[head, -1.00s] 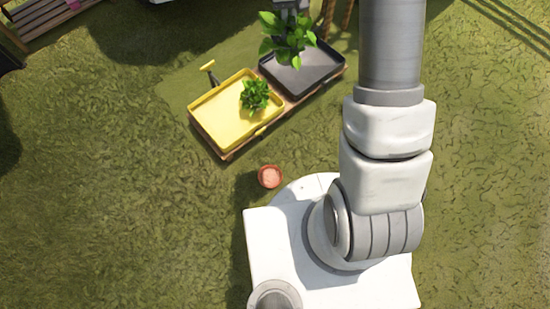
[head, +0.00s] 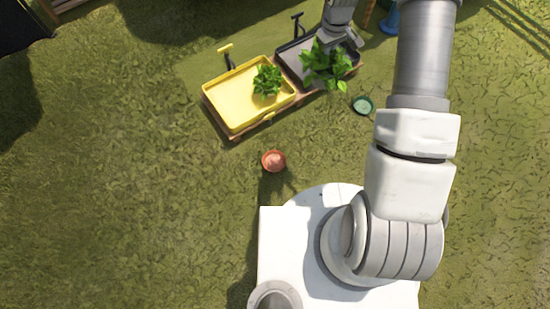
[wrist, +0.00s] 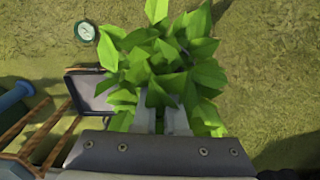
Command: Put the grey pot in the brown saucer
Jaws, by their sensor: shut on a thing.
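My gripper (head: 338,38) is at the far end of my arm, shut on a leafy green plant (head: 325,66). In the wrist view the leaves (wrist: 155,75) spread around and beyond my gripper's fingers (wrist: 162,120). The leaves hide the pot, so its grey colour does not show. In the head view the plant overlaps the near right part of the dark tray. The brown saucer (head: 273,161) looks like a small round reddish-brown dish on the grass, nearer to me and to the left of the plant. I cannot see it in the wrist view.
A yellow cart tray (head: 228,98) holds a smaller plant (head: 267,80). The dark cart tray (head: 291,56) adjoins it. A small green dish (head: 363,105) lies on the grass, also in the wrist view (wrist: 86,31). A blue object (head: 391,18) stands far right. Grass around the brown saucer is clear.

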